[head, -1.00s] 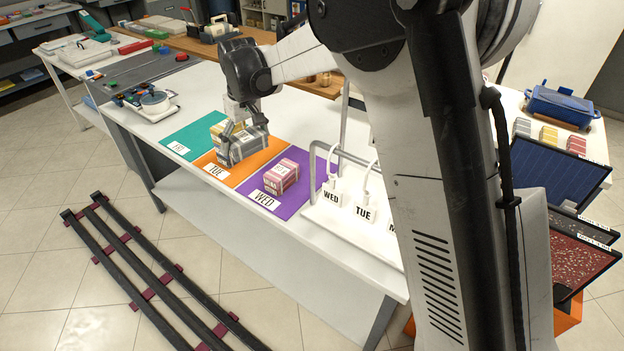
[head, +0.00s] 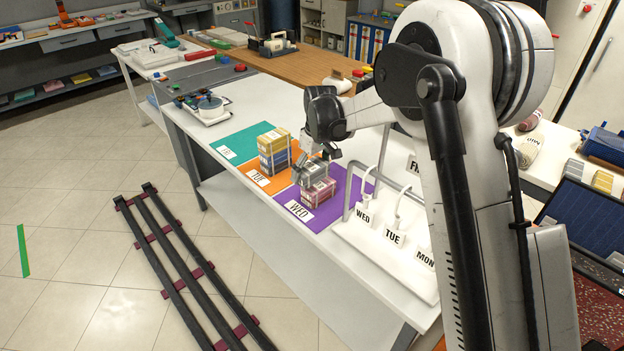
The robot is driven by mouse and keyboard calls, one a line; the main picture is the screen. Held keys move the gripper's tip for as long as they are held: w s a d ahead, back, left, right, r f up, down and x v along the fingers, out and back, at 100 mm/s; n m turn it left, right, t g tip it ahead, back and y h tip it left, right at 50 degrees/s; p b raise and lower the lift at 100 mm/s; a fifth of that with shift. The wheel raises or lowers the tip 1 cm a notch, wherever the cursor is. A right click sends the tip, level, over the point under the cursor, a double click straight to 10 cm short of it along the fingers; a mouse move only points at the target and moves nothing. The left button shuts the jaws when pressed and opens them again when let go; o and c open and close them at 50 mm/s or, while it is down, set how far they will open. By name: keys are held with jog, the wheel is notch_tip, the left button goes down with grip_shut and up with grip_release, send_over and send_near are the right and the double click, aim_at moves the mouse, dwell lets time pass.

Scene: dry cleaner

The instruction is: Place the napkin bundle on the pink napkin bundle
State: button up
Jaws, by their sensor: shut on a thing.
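My gripper (head: 316,166) is shut on a grey napkin bundle (head: 312,176) and points down over the purple WED mat (head: 337,213). The pink napkin bundle (head: 320,193) lies on that mat. The grey bundle is directly above the pink one and hides part of its top. I cannot tell whether the two touch or a small gap remains. The fingers partly cover the grey bundle.
A stack of yellow and blue bundles (head: 274,150) stands on the orange TUE mat (head: 255,174), left of my gripper. The teal mat (head: 239,145) is clear. A white rack with day tags (head: 394,237) stands close on the right.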

aim_at(312, 180)
jog(key=shift+d+f, duration=0.1)
jog(key=shift+f, duration=1.95)
jog(key=shift+f, duration=0.15)
jog(key=o, duration=1)
